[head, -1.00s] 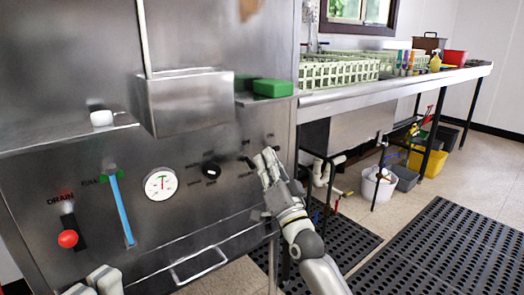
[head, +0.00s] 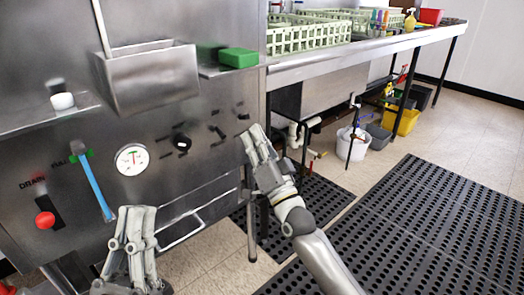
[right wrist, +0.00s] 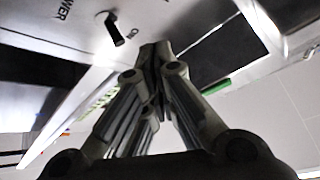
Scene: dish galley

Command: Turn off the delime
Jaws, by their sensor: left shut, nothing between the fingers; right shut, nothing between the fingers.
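In the right wrist view a black lever switch (right wrist: 114,28) sits near the lettering "POWER", left of my shut fingertips (right wrist: 155,52). My left gripper (head: 136,212) is shut and empty, low in front of the panel below the gauge.
Left of the knob are a round gauge (head: 131,159), a blue tube (head: 91,187) and a red drain knob (head: 45,220). A steel bin (head: 150,80) and green block (head: 238,58) are above. Black mats (head: 430,235) cover the floor right.

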